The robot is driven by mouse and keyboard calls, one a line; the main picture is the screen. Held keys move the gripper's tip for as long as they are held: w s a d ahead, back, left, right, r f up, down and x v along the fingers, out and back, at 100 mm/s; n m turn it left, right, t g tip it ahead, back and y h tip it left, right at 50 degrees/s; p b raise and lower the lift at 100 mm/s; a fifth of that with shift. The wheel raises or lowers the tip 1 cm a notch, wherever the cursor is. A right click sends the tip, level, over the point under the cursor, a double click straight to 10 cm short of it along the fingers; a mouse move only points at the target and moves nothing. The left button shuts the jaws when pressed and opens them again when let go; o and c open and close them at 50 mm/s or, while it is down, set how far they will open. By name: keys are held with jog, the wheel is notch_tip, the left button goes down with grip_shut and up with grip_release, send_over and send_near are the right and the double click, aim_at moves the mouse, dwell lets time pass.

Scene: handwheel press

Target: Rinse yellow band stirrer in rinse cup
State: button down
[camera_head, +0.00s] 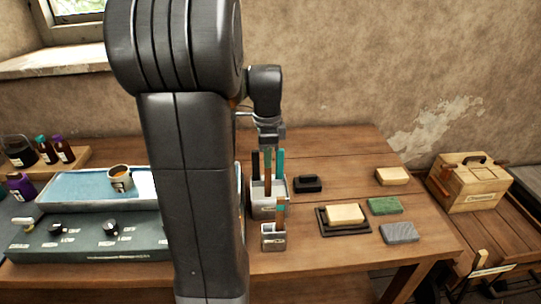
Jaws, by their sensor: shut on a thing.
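My gripper (268,140) is above a pale grey holder (264,211) near the middle of the table, fingers pointing down. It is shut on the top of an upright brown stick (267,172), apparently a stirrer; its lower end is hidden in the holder. No yellow band can be made out on it. A dark stick (255,165) and a teal one (280,165) stand beside it. I cannot tell which container is the rinse cup.
Bottles (50,150) stand far left. A sponge-like block on a black tray (345,215) and several loose blocks lie right. My arm hides the middle left.

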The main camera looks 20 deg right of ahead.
jog(key=shift+s+d+p, duration=0.1)
jog(key=shift+d+p, duration=0.05)
jog(key=shift+p, duration=0.2)
dwell(0.5)
jog(key=shift+r+p, duration=3.1)
jog(key=shift+r, duration=0.45)
